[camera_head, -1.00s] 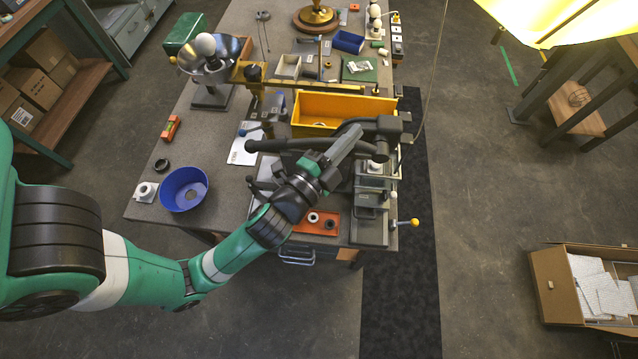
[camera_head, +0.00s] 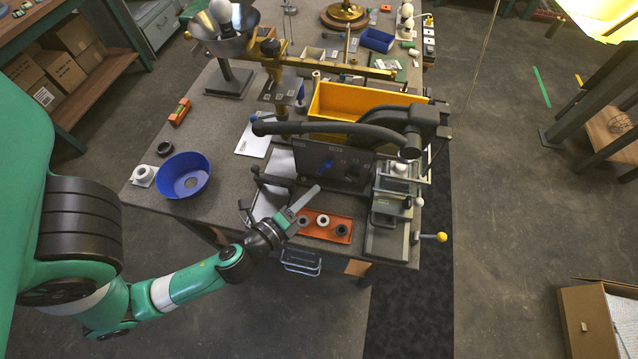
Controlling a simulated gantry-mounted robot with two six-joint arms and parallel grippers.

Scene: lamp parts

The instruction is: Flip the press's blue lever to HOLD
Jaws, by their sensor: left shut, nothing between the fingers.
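The press (camera_head: 408,125) stands at the right side of the bench, with a long black handle reaching left. A dark upright panel (camera_head: 308,160) below that handle carries a small blue lever (camera_head: 326,167). The lever appears slanted; the white markings around it are too small to read. My left gripper (camera_head: 312,192) is shut and empty. In the picture it lies just below the panel, apart from the lever, beside the orange tray. My right gripper is not in view.
An orange tray (camera_head: 344,220) with several small round parts lies at the bench front. A yellow bin (camera_head: 335,92) stands behind the panel. A blue bowl (camera_head: 207,161) is at left. A yellow-knobbed rod (camera_head: 440,237) juts past the right edge.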

